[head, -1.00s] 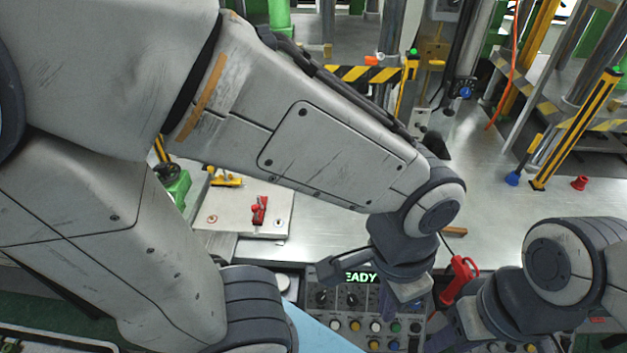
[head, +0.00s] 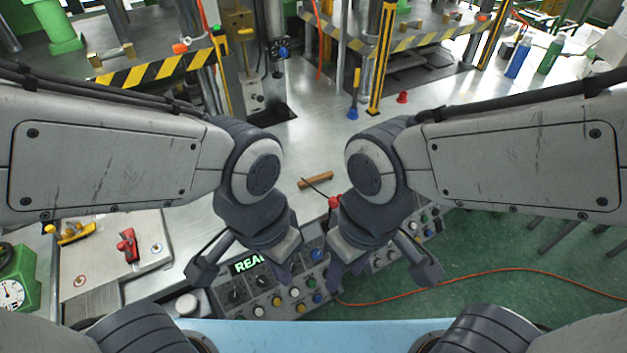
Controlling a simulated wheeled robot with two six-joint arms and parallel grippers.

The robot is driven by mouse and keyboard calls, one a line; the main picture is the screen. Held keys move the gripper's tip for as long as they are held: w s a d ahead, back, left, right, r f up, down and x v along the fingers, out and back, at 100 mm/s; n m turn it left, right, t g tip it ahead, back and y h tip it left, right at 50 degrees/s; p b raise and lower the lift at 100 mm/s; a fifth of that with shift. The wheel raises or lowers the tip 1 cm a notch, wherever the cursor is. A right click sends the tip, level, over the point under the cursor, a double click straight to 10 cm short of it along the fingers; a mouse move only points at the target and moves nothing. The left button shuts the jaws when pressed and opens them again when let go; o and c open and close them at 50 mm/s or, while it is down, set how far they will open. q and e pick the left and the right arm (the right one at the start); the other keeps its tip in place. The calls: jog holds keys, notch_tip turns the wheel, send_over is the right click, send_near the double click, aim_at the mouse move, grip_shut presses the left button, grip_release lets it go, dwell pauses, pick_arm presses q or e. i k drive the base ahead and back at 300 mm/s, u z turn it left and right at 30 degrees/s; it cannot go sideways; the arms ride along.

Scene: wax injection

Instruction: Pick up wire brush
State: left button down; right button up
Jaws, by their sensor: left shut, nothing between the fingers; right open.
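A small brown, wooden-looking bar (head: 316,180) lies on the steel table in the head view, between my two wrists; it may be the wire brush, but its bristles cannot be made out. My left gripper (head: 284,271) points down over the control panel, left of and nearer than the bar, shut and empty. My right gripper (head: 337,273) also points down over the panel's edge, open, with nothing seen in it. Its fingertips are small and partly dark. Neither gripper touches the bar.
A red-handled tool (head: 335,202) with a dark cable is partly hidden behind my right wrist. The control panel (head: 262,290) with buttons lies below the grippers. A plate (head: 100,285) with red and yellow clamps is at left. Striped machine guards (head: 150,72) stand behind.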

aim_at(300, 184)
jog(key=z, duration=1.8)
jog(key=i, duration=1.4)
jog(key=u, duration=3.15)
